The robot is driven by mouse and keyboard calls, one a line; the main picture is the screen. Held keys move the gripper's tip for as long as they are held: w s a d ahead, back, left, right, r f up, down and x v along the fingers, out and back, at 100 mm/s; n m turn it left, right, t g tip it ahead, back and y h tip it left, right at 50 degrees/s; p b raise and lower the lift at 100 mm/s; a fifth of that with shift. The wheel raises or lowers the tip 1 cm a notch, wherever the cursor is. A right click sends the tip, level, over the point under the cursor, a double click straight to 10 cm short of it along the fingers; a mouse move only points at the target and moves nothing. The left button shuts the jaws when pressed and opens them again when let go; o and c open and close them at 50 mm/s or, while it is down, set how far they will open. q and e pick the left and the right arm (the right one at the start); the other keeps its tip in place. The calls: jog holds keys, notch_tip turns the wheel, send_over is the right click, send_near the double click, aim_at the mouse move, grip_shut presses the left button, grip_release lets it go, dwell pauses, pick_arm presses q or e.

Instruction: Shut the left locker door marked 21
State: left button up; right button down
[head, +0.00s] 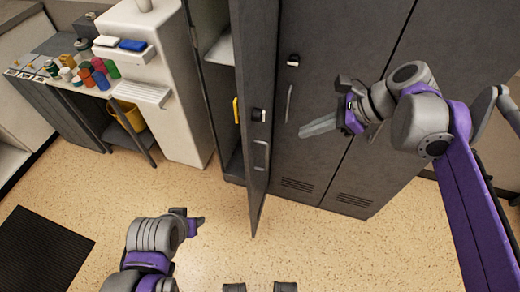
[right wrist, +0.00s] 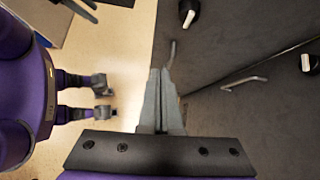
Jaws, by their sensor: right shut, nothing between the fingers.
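The left locker door (head: 257,70) stands open, sticking out from the dark grey locker, with its handle (head: 261,154) and knob facing me. My right gripper (head: 302,131) is shut and empty, to the right of the open door and in front of the closed neighbouring door (head: 340,60). Its fingertips point left toward the open door, with a gap in the head view. My left gripper (head: 198,226) is low over the floor, left of the door; its jaws are unclear.
The open compartment (head: 221,50) shows left of the door, with a shelf and a yellow thing (head: 236,110). A white cabinet (head: 185,100) stands beside it, then a table with cups and a yellow bin (head: 128,115). A dark mat (head: 40,250) lies front left. The floor before the lockers is clear.

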send_near(250, 139)
notch_tip(250, 139, down, 5)
jog(key=w+a, duration=0.1)
jog(key=a, duration=0.1)
jog(key=shift+w+a+r+m, duration=0.15)
jog(key=shift+a+m, duration=0.15)
jog(key=shift+a, duration=0.5)
